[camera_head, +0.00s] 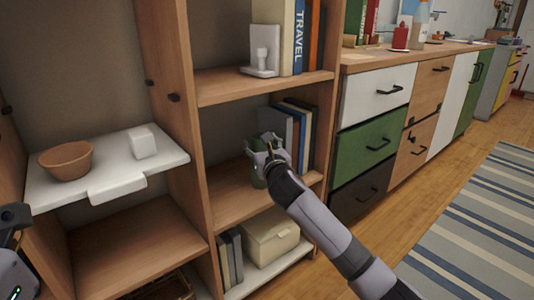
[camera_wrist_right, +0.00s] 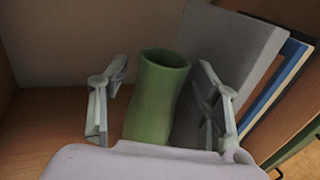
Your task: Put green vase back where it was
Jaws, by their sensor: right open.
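The green vase (camera_wrist_right: 155,100) stands upright on a wooden shelf, between the two open fingers of my right gripper (camera_wrist_right: 160,105) in the right wrist view. A gap shows on its left side; on the right the finger is close, and I cannot tell if it touches. In the head view the vase (camera_head: 257,172) is mostly hidden behind my right gripper (camera_head: 264,150), which reaches into the middle shelf of the right bookcase column. Part of my left arm shows at the left edge of the head view, but its fingers are not visible.
Books (camera_head: 300,125) stand just right of the vase, with a grey one (camera_wrist_right: 235,60) close to the right finger. A cream box (camera_head: 268,238) sits on the shelf below. A brown bowl (camera_head: 66,160) and white cube (camera_head: 142,142) rest on a white shelf at left.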

